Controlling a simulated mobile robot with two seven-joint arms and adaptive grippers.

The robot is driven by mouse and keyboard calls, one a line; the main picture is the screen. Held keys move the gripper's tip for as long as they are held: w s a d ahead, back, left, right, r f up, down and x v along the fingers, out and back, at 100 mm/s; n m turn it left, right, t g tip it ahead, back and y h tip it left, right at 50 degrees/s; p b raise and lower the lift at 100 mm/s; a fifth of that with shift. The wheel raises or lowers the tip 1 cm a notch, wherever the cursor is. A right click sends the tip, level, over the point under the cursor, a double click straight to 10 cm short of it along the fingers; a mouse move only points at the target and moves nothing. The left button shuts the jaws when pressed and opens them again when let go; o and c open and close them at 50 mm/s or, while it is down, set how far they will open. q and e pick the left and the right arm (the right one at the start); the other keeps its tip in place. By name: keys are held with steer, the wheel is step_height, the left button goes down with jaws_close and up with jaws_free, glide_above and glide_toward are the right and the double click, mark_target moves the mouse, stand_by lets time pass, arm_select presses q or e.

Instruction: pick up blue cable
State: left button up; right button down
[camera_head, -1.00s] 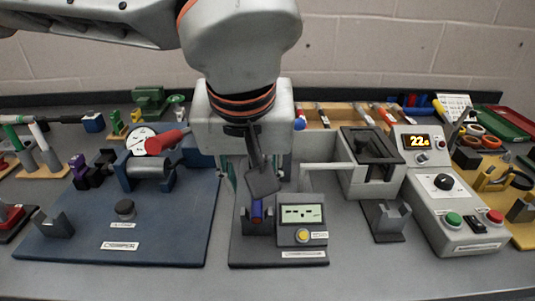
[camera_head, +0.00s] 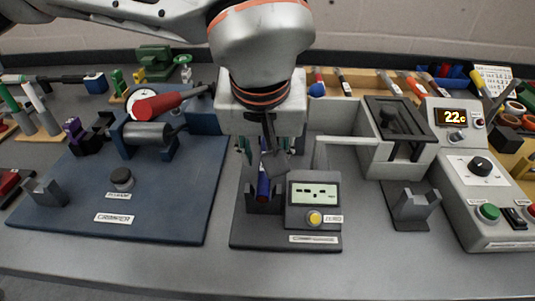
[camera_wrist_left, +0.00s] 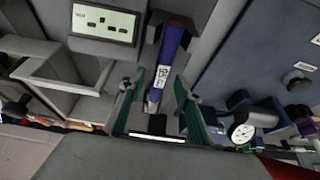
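The blue cable (camera_head: 263,188) is a short blue piece with a white label, held in a dark cradle (camera_head: 262,203) beside the small meter in the middle of the bench. In the left wrist view the blue cable (camera_wrist_left: 168,60) lies lengthwise, its near end between my fingers. My left gripper (camera_head: 264,152) is above and behind the cable, pointing down. In the left wrist view its two green fingers (camera_wrist_left: 160,108) are apart, one on each side of the cable, with gaps visible. Whether a finger touches it I cannot tell. My right gripper is out of view.
The meter with a yellow button (camera_head: 314,205) stands just right of the cable. The blue crimper base (camera_head: 160,195) is to the left. A grey lidded box (camera_head: 400,140) and a heater control with a 22 C display (camera_head: 455,117) stand to the right. The front bench strip is clear.

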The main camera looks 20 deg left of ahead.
arm_select(q)
steer(key=shift+r, duration=0.1)
steer(key=c, duration=0.9)
jaws_close()
